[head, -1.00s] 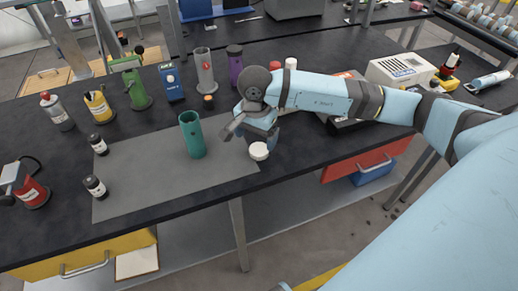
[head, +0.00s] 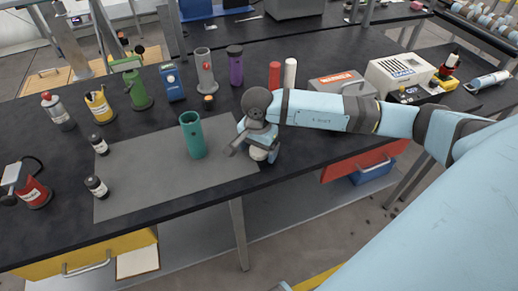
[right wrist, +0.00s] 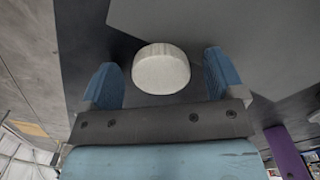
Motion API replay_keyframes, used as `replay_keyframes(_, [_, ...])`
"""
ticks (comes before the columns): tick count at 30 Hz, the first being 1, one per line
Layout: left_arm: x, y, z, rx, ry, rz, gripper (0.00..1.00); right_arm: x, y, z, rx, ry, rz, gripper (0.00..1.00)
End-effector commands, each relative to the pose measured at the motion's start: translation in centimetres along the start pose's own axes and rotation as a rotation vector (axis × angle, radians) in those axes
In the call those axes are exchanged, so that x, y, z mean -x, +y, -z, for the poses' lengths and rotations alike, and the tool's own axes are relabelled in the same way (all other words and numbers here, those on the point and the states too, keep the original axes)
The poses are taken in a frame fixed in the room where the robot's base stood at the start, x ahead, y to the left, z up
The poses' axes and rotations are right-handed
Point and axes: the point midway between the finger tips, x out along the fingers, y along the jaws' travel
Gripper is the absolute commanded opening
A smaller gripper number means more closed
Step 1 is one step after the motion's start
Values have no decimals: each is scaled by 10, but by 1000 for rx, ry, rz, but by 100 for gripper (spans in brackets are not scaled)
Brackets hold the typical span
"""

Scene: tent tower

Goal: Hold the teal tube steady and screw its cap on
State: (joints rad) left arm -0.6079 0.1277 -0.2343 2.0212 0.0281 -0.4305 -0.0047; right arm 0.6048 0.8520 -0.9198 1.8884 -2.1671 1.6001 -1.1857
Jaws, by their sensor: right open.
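The teal tube (head: 193,136) stands upright and open-topped on the grey mat (head: 140,178) in the head view. A white round cap (head: 258,154) lies near the mat's right front corner, partly hidden by my right gripper (head: 250,149). In the right wrist view the cap (right wrist: 161,69) is between the two blue fingers of my open right gripper (right wrist: 165,80), with a gap on each side. The tube stands to the left of this gripper, apart from it. My left gripper is not in view.
Two small dark bottles (head: 96,186) (head: 99,145) stand at the mat's left side. A purple tube (head: 235,66), a grey tube (head: 205,72) and a blue device (head: 172,83) stand behind. The bench's front edge is close to the cap.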

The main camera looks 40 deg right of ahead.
Motion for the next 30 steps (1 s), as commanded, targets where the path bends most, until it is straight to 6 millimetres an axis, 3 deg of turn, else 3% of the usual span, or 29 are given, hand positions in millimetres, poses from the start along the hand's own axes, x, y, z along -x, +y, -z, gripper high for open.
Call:
replay_keyframes(4, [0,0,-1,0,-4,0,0,0,0,0,0,0,0,88])
replay_keyframes(11, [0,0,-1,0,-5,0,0,0,0,0,0,0,-1,36])
replay_keyframes(23, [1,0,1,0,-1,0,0,2,0,0,0,0,0,36])
replay_keyframes(30, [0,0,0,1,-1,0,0,27,-1,0,1,1,3,36])
